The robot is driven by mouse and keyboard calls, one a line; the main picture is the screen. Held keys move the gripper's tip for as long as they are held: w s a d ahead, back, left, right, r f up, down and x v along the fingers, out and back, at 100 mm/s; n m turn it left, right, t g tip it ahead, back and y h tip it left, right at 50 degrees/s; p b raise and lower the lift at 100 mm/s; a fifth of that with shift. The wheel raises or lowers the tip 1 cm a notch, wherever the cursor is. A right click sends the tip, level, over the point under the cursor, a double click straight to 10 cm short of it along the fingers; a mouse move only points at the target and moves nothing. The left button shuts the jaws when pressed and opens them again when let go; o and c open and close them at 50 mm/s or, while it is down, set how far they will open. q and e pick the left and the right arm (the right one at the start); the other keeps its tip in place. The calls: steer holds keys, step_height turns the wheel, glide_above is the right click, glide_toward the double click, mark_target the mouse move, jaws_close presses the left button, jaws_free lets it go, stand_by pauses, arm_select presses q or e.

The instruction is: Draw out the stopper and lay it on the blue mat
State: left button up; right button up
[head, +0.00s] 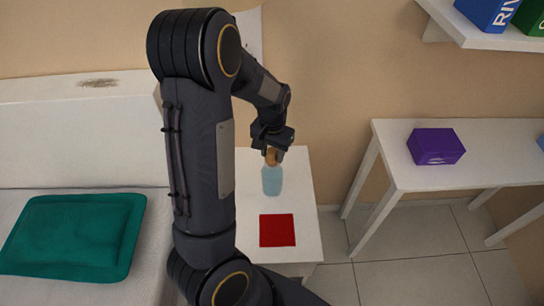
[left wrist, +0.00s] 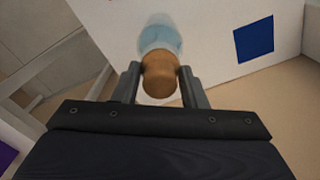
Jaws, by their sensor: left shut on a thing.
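A brown stopper (head: 271,157) is at the mouth of a pale blue translucent bottle (head: 271,181), which stands upright on a small white table (head: 300,195). My left gripper (head: 270,150) is shut on the stopper from above. In the left wrist view the stopper (left wrist: 159,76) sits between the two fingers (left wrist: 160,82), with the bottle (left wrist: 160,38) beyond it. I cannot tell whether the stopper is still seated in the neck. The blue mat (left wrist: 254,39) lies flat and bare on the white table in the left wrist view; it does not show in the head view. My right gripper is not in view.
A red mat (head: 277,230) lies on the table in front of the bottle. At left, a green cushion (head: 75,236) rests on a white seat. At right, a white table (head: 400,180) holds a purple box (head: 435,146), and a shelf (head: 470,32) with boxes hangs above.

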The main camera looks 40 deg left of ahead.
mark_target(273, 151)
arm_select(q)
steer(key=o, duration=0.6)
steer(key=c, duration=0.4)
steer(key=shift+r+p, duration=1.1)
steer(key=shift+r, duration=0.2)
steer(key=shift+r+p, duration=1.7)
steer(key=shift+r, duration=0.25)
